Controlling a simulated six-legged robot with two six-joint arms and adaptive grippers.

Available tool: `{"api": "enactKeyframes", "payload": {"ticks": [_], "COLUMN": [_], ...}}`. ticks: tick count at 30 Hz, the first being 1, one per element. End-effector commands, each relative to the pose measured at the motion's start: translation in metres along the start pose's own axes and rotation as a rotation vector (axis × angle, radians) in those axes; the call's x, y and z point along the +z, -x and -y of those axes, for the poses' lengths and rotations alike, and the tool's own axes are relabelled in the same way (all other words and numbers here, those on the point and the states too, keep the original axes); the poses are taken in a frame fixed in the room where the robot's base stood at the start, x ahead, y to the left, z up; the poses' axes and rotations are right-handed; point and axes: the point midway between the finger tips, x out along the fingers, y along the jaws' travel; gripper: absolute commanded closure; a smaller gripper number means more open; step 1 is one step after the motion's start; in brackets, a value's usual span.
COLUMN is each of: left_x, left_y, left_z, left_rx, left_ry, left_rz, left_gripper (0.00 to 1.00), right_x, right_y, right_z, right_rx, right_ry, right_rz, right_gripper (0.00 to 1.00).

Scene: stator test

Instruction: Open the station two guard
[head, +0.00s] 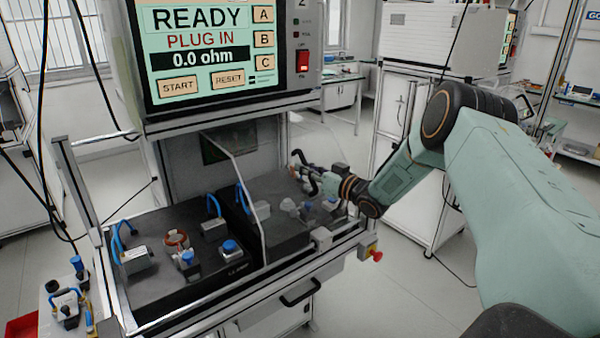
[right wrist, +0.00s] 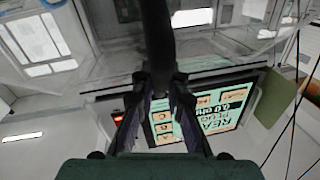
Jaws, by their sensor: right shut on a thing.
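My right gripper (head: 305,171) reaches in from the right to the right half of the test bench, station two by its place. In the right wrist view its fingers (right wrist: 160,90) are shut on a thick dark bar (right wrist: 156,35), which looks like the guard's handle. A thin light frame edge (head: 250,200) rises between the two bench halves; it may belong to the clear guard, whose panel I cannot make out clearly. The black deck (head: 265,237) of the right half carries small grey and blue fixtures. My left gripper is out of view.
The screen (head: 205,45) above reads READY, PLUG IN, 0.0 ohm. The left bench half holds a copper ring (head: 175,240) and blue-handled clamps (head: 133,258). A red stop button (head: 376,255) sits at the right front corner. A black handle (head: 300,293) is on the front.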

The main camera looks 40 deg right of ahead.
Motion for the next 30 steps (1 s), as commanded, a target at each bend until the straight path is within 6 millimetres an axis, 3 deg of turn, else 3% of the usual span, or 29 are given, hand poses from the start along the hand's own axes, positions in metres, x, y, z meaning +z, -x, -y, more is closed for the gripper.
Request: {"api": "enactKeyframes", "payload": {"ticks": [8, 9, 13, 30], "left_x": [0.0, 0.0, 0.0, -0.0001], "left_y": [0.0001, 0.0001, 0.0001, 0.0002], "left_z": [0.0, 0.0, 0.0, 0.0], "left_rx": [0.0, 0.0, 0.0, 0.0], "left_ry": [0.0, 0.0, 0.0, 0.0], "left_rz": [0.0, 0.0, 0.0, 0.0], "left_gripper": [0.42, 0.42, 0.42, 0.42], "right_x": [0.0011, 0.001, 0.0005, -0.0009], "right_y": [0.0023, 0.0023, 0.0021, 0.0036], "right_z": [-0.0056, -0.0057, -0.0055, -0.0044], "right_rx": [0.01, 0.011, 0.011, 0.008], "right_ry": [-0.003, -0.002, -0.002, -0.001], "right_rz": [0.002, 0.002, 0.001, -0.002], "right_gripper": [1.0, 0.87, 0.77, 0.77]}}
